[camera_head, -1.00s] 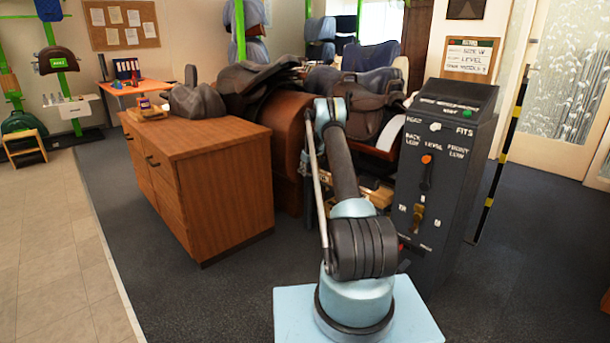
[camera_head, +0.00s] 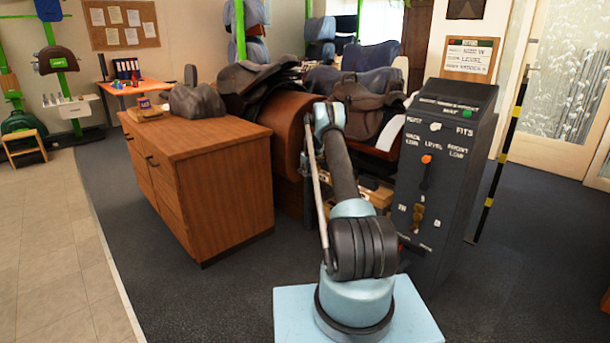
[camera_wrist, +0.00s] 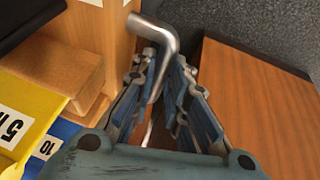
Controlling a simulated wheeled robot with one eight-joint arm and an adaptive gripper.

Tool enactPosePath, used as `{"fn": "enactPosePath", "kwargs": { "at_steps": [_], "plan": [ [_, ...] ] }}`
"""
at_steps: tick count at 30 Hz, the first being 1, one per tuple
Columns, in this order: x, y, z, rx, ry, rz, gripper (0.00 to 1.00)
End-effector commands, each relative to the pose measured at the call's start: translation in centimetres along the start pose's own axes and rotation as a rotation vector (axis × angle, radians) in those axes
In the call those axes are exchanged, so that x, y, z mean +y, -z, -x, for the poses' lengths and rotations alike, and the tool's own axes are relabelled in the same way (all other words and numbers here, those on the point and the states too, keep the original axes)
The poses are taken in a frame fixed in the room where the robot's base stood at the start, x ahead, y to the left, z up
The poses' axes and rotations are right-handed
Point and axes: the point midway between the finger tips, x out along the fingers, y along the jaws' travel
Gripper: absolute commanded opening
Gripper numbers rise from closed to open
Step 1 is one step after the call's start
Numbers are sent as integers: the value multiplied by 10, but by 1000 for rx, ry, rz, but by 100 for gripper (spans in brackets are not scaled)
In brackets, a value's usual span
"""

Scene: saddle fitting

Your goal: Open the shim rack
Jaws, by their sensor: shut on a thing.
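The shim rack (camera_wrist: 108,40) is a wooden frame at the left of the wrist view. A yellow shim (camera_wrist: 30,105) marked with a 5 and a blue shim (camera_wrist: 62,132) marked 10 lie at its lower left. A bent metal handle (camera_wrist: 158,32) stands out from the wood. My gripper (camera_wrist: 166,75) is shut on this handle, with the bar between its two fingers. In the head view my arm hides the gripper and most of the rack; some pale wood of it (camera_head: 376,194) shows beside the arm.
A brown wooden cabinet (camera_head: 205,180) stands left of my arm. A dark control console (camera_head: 442,180) with levers stands close on the right. Saddles (camera_head: 262,85) sit behind. A brown wooden panel (camera_wrist: 255,95) is close to the right finger. Dark floor is clear at front left.

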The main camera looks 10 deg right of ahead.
Motion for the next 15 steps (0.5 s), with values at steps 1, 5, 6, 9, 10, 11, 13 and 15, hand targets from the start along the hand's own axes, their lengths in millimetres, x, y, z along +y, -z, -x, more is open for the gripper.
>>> {"fn": "enactPosePath", "kwargs": {
  "at_steps": [1, 5, 6, 9, 10, 11, 13, 15],
  "plan": [
    [-5, 1, 0, 0, 2, 1, 0],
    [-22, 3, 3, 0, 3, 2, 0],
    [-27, 4, 4, 0, 3, 2, 0],
    [-43, 4, 7, 0, 3, 3, 0],
    [-48, 5, 8, 0, 3, 3, 0],
    [-53, 6, 8, 0, 3, 3, 0],
    [-64, 6, 10, 0, 2, 3, 0],
    [-76, 8, 13, 0, 3, 3, 0]
  ]
}}
